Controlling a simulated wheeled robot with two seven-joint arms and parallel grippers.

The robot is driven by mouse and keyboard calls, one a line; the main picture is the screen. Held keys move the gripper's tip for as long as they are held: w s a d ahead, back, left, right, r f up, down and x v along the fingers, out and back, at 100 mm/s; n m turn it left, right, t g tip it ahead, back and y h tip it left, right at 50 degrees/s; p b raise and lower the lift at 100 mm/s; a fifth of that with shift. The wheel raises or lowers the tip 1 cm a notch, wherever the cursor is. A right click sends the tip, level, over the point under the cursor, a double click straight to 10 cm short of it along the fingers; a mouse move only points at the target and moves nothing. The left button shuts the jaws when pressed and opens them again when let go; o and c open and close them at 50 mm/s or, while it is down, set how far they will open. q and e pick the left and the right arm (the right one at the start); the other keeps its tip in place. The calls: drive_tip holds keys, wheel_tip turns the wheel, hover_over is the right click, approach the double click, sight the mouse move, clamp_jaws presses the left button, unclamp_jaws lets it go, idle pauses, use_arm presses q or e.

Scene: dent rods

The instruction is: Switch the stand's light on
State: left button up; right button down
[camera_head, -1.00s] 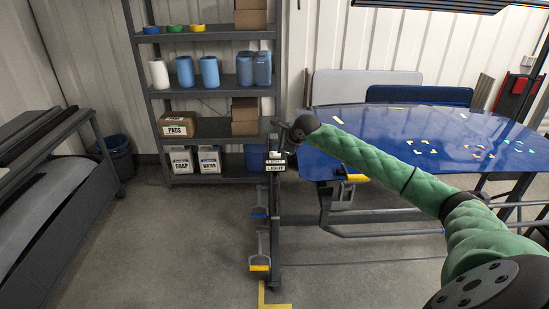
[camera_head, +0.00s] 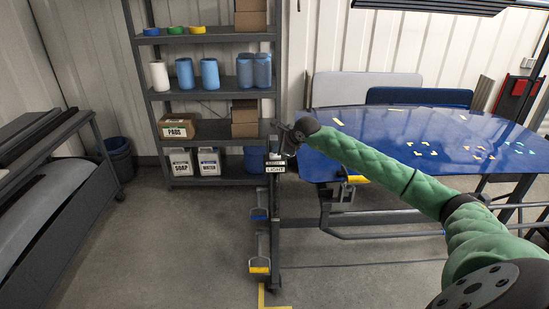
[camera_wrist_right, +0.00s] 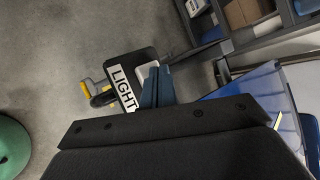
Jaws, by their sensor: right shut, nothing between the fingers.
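A small dark switch box with a white rocker switch (camera_wrist_right: 142,73) and a white LIGHT label (camera_head: 276,169) is fixed on the upright post of the stand (camera_head: 275,225). The label also shows in the right wrist view (camera_wrist_right: 123,88). My right gripper (camera_head: 281,145) is just above and beside the box. In the right wrist view its shut, empty blue-grey fingers (camera_wrist_right: 154,84) reach to the switch and partly cover it. I cannot tell whether they touch it. My left gripper is not in view.
A blue panel (camera_head: 420,140) with small coloured marks lies to the right, under my green arm. A grey shelf (camera_head: 215,94) with boxes and bottles stands behind. A bin (camera_head: 117,157) stands at the left. The floor left of the stand is clear.

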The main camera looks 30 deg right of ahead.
drive_tip(key=shift+f+b, duration=0.3)
drive_tip(key=shift+b, duration=0.05)
idle(0.5)
drive_tip(key=shift+r, duration=1)
wheel_tip(320, 180, up, 6)
idle(0.7)
drive_tip(key=shift+a, duration=0.1)
